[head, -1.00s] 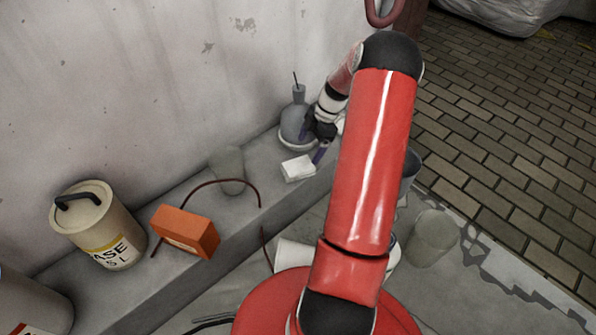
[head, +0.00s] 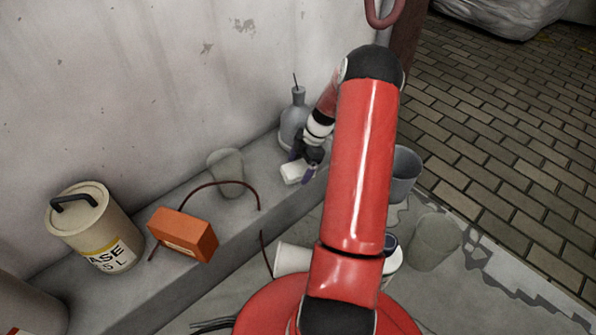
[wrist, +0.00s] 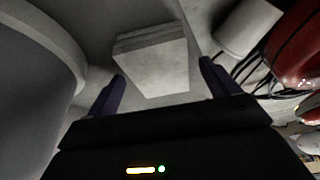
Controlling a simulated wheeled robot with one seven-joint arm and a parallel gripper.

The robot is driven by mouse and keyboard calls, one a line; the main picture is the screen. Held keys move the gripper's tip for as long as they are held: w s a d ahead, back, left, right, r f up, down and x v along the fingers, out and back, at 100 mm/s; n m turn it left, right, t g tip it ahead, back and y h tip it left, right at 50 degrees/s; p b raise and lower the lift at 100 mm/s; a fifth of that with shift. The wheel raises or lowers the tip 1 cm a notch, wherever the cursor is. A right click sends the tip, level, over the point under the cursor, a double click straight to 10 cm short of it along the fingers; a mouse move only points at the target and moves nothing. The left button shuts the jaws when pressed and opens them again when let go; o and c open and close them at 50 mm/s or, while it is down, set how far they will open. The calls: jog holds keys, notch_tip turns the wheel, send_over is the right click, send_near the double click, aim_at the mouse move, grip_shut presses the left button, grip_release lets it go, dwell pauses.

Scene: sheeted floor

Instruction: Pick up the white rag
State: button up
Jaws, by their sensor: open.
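The white rag (head: 292,173) is a small, folded, block-like pad on the grey ledge, near the wall. In the wrist view the rag (wrist: 152,62) lies ahead of and between my two dark purple fingers. My gripper (head: 306,168) is open and empty, right at the rag in the head view. In the wrist view my gripper (wrist: 163,90) has a finger on each side, spread wider than the rag's near end. I cannot tell whether a finger touches it.
A grey oil can (head: 294,118) stands close behind my gripper. A grey cup (head: 227,170), a red-brown hose (head: 222,183), an orange box (head: 183,234) and a beige canister (head: 95,228) stand to the left along the ledge. Below are a white container (head: 291,259) and grey buckets (head: 404,175).

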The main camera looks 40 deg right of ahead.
jog(key=shift+f+b, duration=0.25)
jog(key=shift+b, duration=0.1)
dwell(0.4)
jog(key=c, duration=1.1)
